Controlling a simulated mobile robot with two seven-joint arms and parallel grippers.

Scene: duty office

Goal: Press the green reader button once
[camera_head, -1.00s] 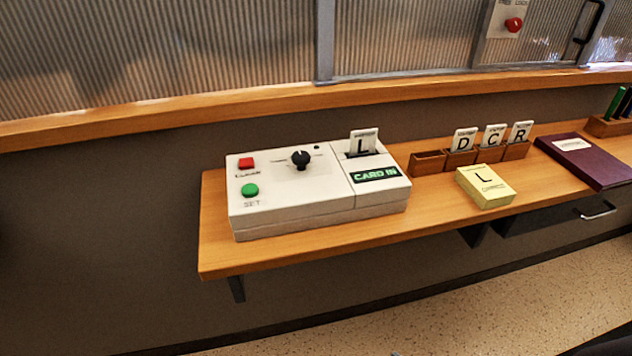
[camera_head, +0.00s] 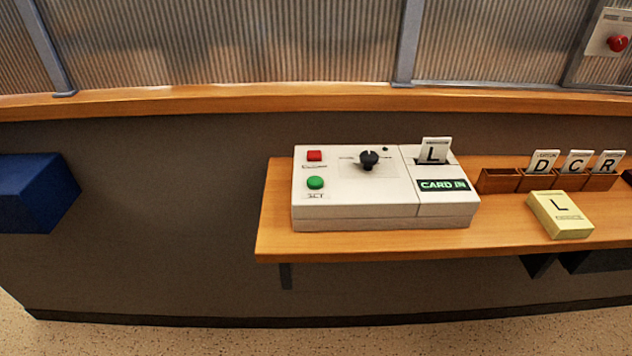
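The green button (camera_head: 316,183) is a round cap at the front left of the white reader box (camera_head: 345,211), above a small label. A card marked L (camera_head: 434,151) stands in the reader's slot, and a lit green sign (camera_head: 443,185) reads CARD IN. Neither of my grippers shows in the head view.
The reader stands on a wooden shelf (camera_head: 380,243). To its right are a wooden card rack (camera_head: 501,181) with D, C and R cards and a yellow L box (camera_head: 560,214). A blue box-like object (camera_head: 34,194) is at the far left.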

